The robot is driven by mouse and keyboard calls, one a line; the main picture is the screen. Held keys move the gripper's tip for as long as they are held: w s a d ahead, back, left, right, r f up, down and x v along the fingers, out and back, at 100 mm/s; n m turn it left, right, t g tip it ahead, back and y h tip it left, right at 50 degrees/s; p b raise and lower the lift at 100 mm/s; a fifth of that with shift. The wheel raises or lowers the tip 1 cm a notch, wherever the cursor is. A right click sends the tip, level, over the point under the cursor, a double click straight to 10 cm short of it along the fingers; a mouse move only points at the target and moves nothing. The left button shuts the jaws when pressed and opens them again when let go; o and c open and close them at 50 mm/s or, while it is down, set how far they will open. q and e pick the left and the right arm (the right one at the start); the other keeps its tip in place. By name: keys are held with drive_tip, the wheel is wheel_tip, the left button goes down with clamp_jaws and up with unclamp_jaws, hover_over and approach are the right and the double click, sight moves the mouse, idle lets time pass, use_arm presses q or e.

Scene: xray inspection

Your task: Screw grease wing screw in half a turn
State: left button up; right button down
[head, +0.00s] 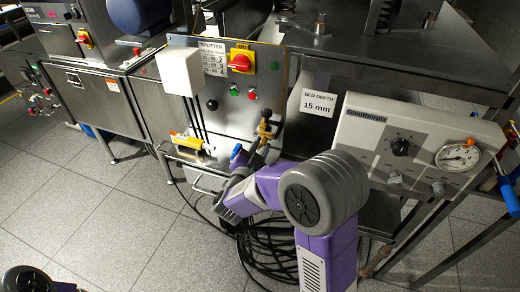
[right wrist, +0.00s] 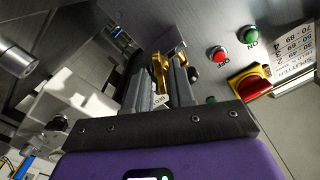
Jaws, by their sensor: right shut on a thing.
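The grease wing screw is the small brass piece (head: 265,129) on the front of the splitter panel, low and right of centre. It also shows in the right wrist view (right wrist: 160,66), between the two grey fingers of my right gripper (right wrist: 163,78). In the head view my right gripper (head: 258,148) reaches the brass piece from below and in front. It is shut on it. The fingers hide part of the screw, and its thread cannot be seen. My left gripper is not in view.
The splitter panel (head: 221,110) carries a red rotary switch (head: 241,62), buttons and a white box (head: 179,72). A white gauge panel (head: 415,130) stands at right, with a "15 mm" sign (head: 317,98) nearby. Black cables (head: 268,250) lie coiled on the floor below. Open tiled floor lies at left.

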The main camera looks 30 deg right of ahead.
idle(0.3)
drive_tip(key=c, duration=1.2)
unclamp_jaws()
drive_tip(key=shift+c, duration=0.2)
drive_tip(key=shift+a, duration=0.1)
drive_tip(key=p+v, duration=0.1)
drive_tip(key=v, duration=0.6)
drive_tip(key=shift+s+a, duration=0.15)
drive_tip(key=shift+s, duration=0.1)
